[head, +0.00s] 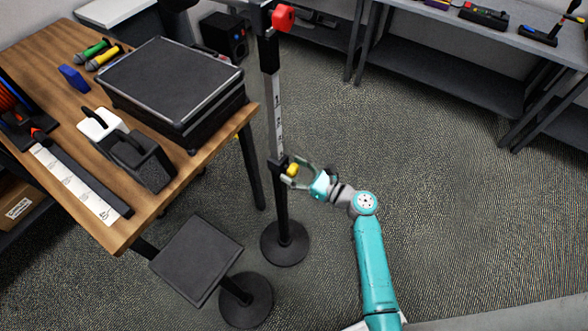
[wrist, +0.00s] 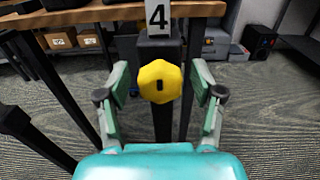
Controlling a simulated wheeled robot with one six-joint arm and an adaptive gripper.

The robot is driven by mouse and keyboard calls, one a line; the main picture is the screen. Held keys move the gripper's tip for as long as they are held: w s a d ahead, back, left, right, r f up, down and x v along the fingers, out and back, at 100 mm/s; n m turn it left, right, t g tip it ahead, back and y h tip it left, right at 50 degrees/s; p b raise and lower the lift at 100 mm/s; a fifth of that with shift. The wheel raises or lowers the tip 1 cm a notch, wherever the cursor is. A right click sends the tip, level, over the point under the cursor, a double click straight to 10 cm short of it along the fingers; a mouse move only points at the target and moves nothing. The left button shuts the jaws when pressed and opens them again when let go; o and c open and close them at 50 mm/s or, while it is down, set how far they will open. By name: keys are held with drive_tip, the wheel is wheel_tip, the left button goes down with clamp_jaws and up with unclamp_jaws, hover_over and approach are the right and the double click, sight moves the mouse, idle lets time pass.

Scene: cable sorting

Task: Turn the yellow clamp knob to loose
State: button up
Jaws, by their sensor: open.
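The yellow clamp knob (head: 292,170) sits on a black clamp on an upright stand pole. In the wrist view the yellow clamp knob (wrist: 159,82) is eight-sided, faces the camera and has a short dark upright mark at its centre. My gripper (head: 300,168) is beside the pole at knob height. In the wrist view my gripper (wrist: 160,98) is open, with one finger on each side of the knob. Gaps show between the knob and both fingers, so they look apart from it. A white label with a 4 (wrist: 157,15) is just above the clamp.
A red knob (head: 283,18) is higher on the same pole (head: 276,115), which stands on a round black base (head: 285,245). A wooden table (head: 190,170) with a black case (head: 170,80) is at left. A small black stool (head: 197,258) stands near. Open floor lies to the right.

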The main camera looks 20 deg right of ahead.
drive_tip(key=c, duration=1.1)
drive_tip(key=shift+n, duration=0.3)
drive_tip(key=n, duration=0.4)
drive_tip(key=shift+a+n, duration=0.15)
drive_tip(key=shift+n, duration=0.15)
drive_tip(key=n, duration=0.4)
drive_tip(key=shift+f+n, duration=0.1)
drive_tip(key=shift+n, duration=0.2)
drive_tip(key=n, duration=0.5)
drive_tip(key=shift+s+a+f, duration=0.1)
drive_tip(key=n, duration=0.5)
drive_tip(key=shift+f, duration=0.1)
